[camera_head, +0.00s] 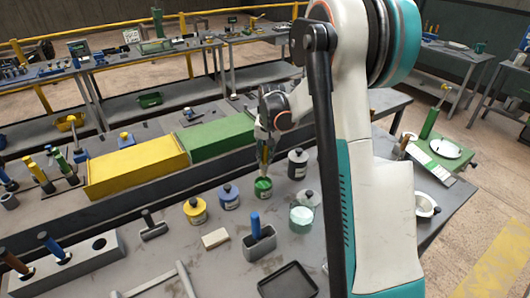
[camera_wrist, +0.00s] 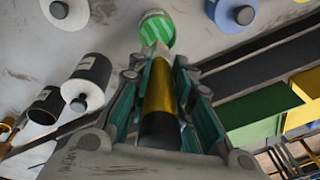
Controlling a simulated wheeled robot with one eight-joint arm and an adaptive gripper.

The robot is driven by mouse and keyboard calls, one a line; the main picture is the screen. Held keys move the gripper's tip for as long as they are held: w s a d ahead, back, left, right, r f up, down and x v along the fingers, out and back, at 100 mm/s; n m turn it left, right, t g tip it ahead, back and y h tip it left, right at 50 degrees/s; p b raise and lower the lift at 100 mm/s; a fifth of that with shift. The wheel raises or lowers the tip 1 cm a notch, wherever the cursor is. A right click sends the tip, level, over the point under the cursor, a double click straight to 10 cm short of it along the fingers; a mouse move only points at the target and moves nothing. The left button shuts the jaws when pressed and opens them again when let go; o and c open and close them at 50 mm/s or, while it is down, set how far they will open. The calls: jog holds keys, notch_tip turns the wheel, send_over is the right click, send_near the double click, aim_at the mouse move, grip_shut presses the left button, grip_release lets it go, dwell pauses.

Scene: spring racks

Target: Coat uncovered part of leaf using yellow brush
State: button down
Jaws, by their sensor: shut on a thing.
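My gripper (camera_head: 266,140) points down over the workbench, and it also shows in the wrist view (camera_wrist: 158,95). It is shut on the yellow brush (camera_wrist: 160,88), which has a yellow handle with a black end. The brush tip points at a small green jar (camera_head: 263,187), which also shows in the wrist view (camera_wrist: 158,30). The tip is at or just above the jar; I cannot tell whether it is inside. I cannot clearly make out the leaf in either view.
A yellow box (camera_head: 135,168) and a green box (camera_head: 222,137) stand behind. Yellow (camera_head: 194,211), blue (camera_head: 228,196) and black (camera_head: 298,163) jars stand nearby. A blue-handled tool (camera_head: 255,224) sits in a grey holder. A black tray (camera_head: 287,283) lies in front. My arm hides part of the bench's right.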

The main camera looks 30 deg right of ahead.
aim_at(266, 165)
jog(key=shift+f+b, duration=2.35)
jog(key=shift+f, duration=1.35)
jog(key=shift+r, duration=0.15)
jog(key=shift+r+p, duration=1.5)
jog(key=shift+r, duration=1.15)
jog(key=shift+r+p, duration=1.05)
jog(key=shift+r, duration=0.85)
jog(key=shift+s+a, duration=0.1)
